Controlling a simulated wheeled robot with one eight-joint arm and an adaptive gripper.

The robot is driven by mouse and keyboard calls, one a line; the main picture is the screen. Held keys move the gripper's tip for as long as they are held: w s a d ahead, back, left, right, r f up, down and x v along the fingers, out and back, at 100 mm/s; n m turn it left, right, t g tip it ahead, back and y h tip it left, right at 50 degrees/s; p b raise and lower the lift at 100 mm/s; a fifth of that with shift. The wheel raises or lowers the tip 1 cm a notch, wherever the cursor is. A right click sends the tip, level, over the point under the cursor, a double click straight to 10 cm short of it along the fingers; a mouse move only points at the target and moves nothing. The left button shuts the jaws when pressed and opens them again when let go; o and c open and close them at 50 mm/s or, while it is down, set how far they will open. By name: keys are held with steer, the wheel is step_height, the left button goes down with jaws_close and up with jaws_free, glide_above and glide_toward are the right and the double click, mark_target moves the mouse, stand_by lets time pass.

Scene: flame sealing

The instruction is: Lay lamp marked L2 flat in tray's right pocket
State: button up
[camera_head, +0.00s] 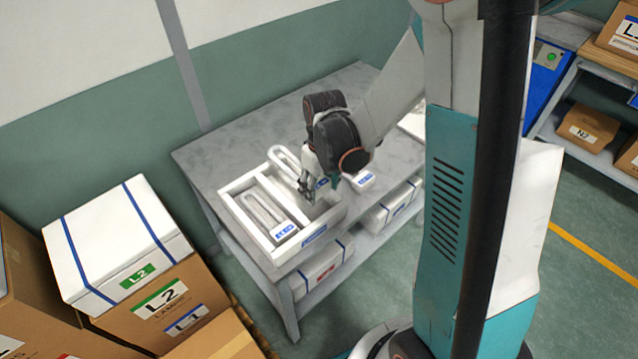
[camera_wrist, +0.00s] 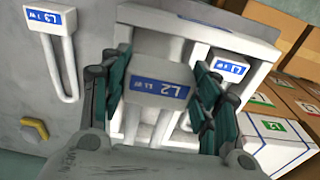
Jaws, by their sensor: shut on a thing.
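The lamp marked L2 (camera_wrist: 158,88) has a white base with a blue label and a pale U-shaped tube. My gripper (camera_head: 316,190) is shut on its base, with one dark green finger on each side in the wrist view (camera_wrist: 155,88). In the head view the held lamp's tube (camera_head: 285,160) reaches up and left over the right pocket's far end. The white tray (camera_head: 236,211) has two pockets; it also shows in the wrist view (camera_wrist: 200,28). My gripper partly hides the right pocket. Whether the lamp touches the tray, I cannot tell.
Another lamp (camera_head: 264,211) lies in the left pocket. A lamp marked L3 (camera_wrist: 52,22) lies on the grey table (camera_head: 225,150) right of the tray. Boxes (camera_head: 120,240) stand to the left of the table. White packages (camera_head: 390,208) lie on the shelf below.

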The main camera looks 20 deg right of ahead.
steer(key=shift+f+b, duration=1.95)
steer(key=shift+f, duration=0.75)
steer(key=o, duration=1.2)
steer(key=shift+o, duration=0.2)
steer(key=c, duration=0.3)
steer(key=shift+r, duration=0.15)
steer(key=shift+c, duration=0.2)
steer(key=shift+r+p, duration=3.7)
steer(key=shift+r, duration=1.45)
steer(key=shift+r, duration=0.1)
